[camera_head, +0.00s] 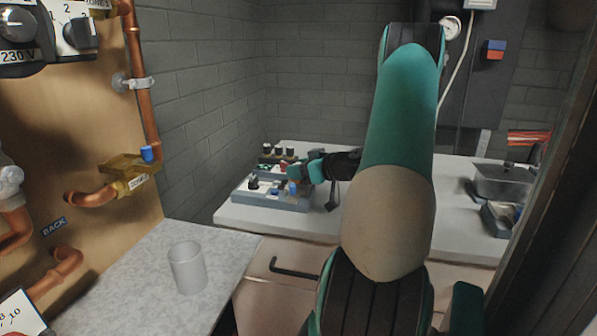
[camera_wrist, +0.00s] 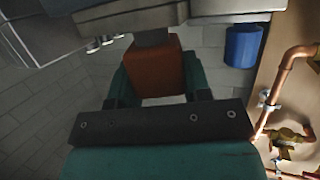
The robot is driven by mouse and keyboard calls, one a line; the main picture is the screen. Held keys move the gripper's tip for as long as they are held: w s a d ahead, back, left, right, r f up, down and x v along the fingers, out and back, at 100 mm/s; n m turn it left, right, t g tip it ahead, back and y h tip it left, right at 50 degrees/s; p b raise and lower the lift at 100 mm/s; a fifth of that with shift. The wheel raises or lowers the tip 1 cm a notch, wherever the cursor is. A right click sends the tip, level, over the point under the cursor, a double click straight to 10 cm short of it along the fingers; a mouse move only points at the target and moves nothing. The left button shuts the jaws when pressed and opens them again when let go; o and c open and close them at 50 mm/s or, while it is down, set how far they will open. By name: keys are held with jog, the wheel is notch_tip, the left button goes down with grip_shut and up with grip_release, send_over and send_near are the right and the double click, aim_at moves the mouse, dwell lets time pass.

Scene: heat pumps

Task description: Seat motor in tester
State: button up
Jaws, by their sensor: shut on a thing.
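My gripper (camera_head: 300,171) reaches left over the back worktop, low above a blue-grey box (camera_head: 270,201) with several fittings on top, which looks like the tester. In the wrist view my gripper (camera_wrist: 155,88) has its green fingers shut on an orange-brown block (camera_wrist: 155,70), apparently the motor. I cannot tell whether the block is seated or only held close.
A blue cylinder (camera_wrist: 243,45) stands beside the block. Several black-topped and red-topped parts (camera_head: 277,152) stand behind the box. A translucent cup (camera_head: 187,266) stands on the near-left counter (camera_head: 140,270). A grey bin (camera_head: 503,182) is at right. Copper pipes line the left board.

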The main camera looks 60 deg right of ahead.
jog(key=shift+f, duration=0.1)
jog(key=o, duration=1.1)
jog(key=shift+s, duration=0.1)
jog(key=b+v, duration=0.2)
jog(key=v, duration=1.5)
jog(key=shift+s, duration=0.1)
